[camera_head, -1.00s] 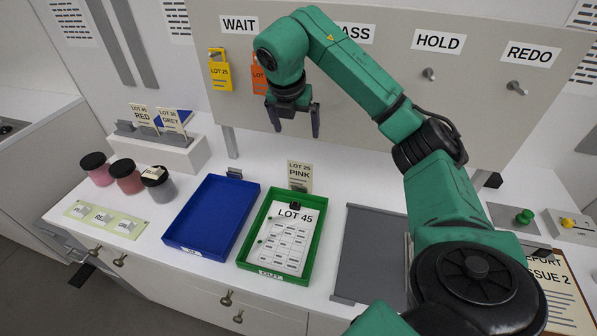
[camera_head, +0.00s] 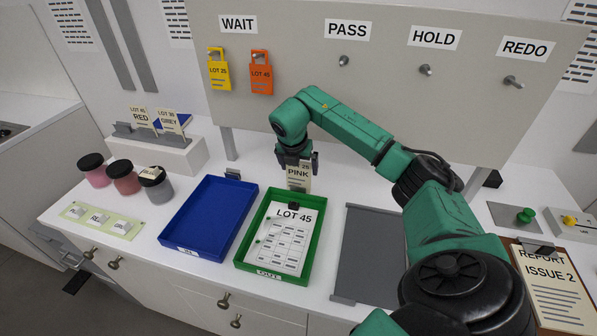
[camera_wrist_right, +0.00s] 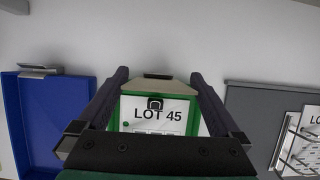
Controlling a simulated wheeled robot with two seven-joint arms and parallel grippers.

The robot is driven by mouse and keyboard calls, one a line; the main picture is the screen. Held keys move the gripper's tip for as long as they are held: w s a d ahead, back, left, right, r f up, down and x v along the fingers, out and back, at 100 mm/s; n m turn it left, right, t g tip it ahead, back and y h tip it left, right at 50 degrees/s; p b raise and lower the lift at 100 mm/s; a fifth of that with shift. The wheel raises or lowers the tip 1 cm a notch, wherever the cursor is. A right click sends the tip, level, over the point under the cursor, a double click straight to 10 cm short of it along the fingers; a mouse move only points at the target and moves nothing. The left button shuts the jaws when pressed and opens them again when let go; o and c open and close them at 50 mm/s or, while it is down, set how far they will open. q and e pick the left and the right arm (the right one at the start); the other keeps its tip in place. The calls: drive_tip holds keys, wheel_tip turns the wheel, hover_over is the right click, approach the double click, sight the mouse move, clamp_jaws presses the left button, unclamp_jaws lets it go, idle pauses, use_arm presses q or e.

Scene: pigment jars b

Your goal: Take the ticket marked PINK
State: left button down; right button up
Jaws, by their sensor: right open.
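The cream ticket marked PINK (camera_head: 298,178) stands upright just behind the green tray, its upper part covered by my right gripper. My right gripper (camera_head: 297,165) is open and points down over the ticket. In the right wrist view the ticket shows as a narrow beige strip (camera_wrist_right: 160,88) between the two open fingers (camera_wrist_right: 159,76), with a gap visible near the fingertips. I cannot tell whether either finger touches it. My left gripper is not in view.
The green tray (camera_head: 241,262) holds a LOT 45 sheet (camera_head: 281,240). A blue tray (camera_head: 210,215) stands left of it, a grey panel (camera_head: 368,255) right. RED (camera_head: 141,118) and GREY (camera_head: 168,122) tickets stand on a white block; three jars (camera_head: 123,177) stand before it. A tag board (camera_head: 400,70) rises behind.

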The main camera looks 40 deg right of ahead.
drive_tip(key=shift+x, duration=1.2)
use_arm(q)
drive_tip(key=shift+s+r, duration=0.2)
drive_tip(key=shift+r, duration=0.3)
use_arm(e)
drive_tip(key=c, duration=0.9)
drive_tip(key=shift+c, duration=0.2)
